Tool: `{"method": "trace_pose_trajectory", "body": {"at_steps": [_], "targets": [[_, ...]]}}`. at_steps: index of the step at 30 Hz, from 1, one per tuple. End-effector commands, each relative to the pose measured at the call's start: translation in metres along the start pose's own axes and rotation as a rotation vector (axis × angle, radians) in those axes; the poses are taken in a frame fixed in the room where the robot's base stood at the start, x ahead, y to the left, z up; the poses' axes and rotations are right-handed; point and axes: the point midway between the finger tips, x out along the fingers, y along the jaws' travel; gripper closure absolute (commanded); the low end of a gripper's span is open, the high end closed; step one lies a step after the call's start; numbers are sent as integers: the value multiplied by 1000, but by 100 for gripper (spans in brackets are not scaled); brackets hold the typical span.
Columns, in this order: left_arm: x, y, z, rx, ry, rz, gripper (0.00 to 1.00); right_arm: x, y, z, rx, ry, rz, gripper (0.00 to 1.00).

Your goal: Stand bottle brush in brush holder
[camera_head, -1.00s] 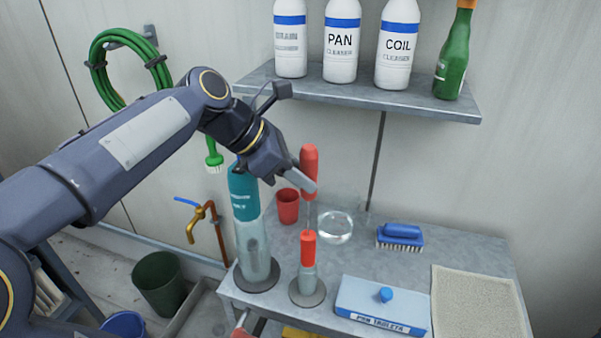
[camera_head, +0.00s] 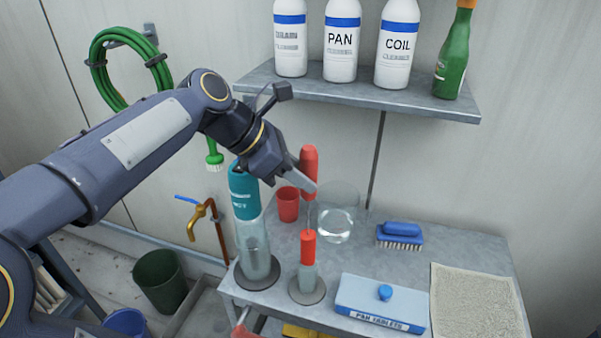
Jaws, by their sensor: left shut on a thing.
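My left gripper (camera_head: 307,186) comes in from the upper left and is shut on the red handle of the bottle brush (camera_head: 309,158), which stands upright. A thin stem runs down from the handle to a red cylindrical part (camera_head: 308,248). This sits at the mouth of a narrow, clear grey tube on a round grey base, apparently the brush holder (camera_head: 307,284). I cannot tell whether the red part belongs to the brush or the holder, or how deep the brush reaches.
A teal-topped clear bottle (camera_head: 245,205) stands close left of the holder. Behind are a red cup (camera_head: 288,204) and a clear glass container (camera_head: 337,222). A blue brush (camera_head: 401,234), tablet box (camera_head: 382,306) and mat (camera_head: 476,295) lie right. A bottle shelf (camera_head: 360,95) hangs above.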

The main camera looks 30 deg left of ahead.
Motion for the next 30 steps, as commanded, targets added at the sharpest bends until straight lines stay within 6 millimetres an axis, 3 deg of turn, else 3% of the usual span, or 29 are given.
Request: {"method": "trace_pose_trajectory", "body": {"at_steps": [30], "targets": [[23,0,-22,-1,0,-1,96,14,7,7,0,0,0,100]]}}
